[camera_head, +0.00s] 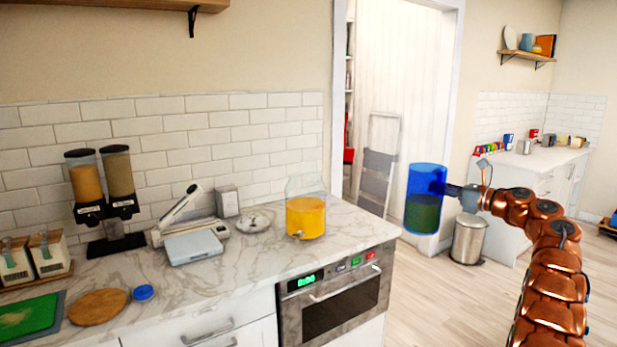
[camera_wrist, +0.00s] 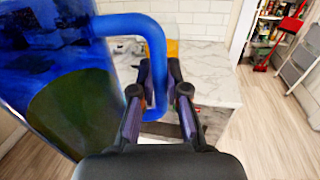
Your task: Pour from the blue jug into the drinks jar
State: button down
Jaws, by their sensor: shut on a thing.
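The blue jug (camera_head: 425,185) is see-through and hangs in the air to the right of the counter, upright or nearly so. Its lower half looks dark green with contents. My gripper (camera_head: 452,190) is shut on its handle, at the jug's right side. In the wrist view the jug (camera_wrist: 50,60) fills the left, and my gripper (camera_wrist: 155,95) has its fingers at the blue handle. The drinks jar (camera_head: 305,215) is clear with orange liquid and a small tap, and stands near the counter's right end. In the wrist view it is mostly hidden behind the handle.
The marble counter (camera_head: 255,255) also holds a scale (camera_head: 195,246), a double dispenser (camera_head: 103,190), a round board (camera_head: 98,306) and a blue lid (camera_head: 143,292). An oven (camera_head: 335,298) sits below its right end. A bin (camera_head: 468,238) stands on the floor beyond the jug.

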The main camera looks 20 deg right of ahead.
aim_at(305, 192)
jog(key=i, duration=1.95)
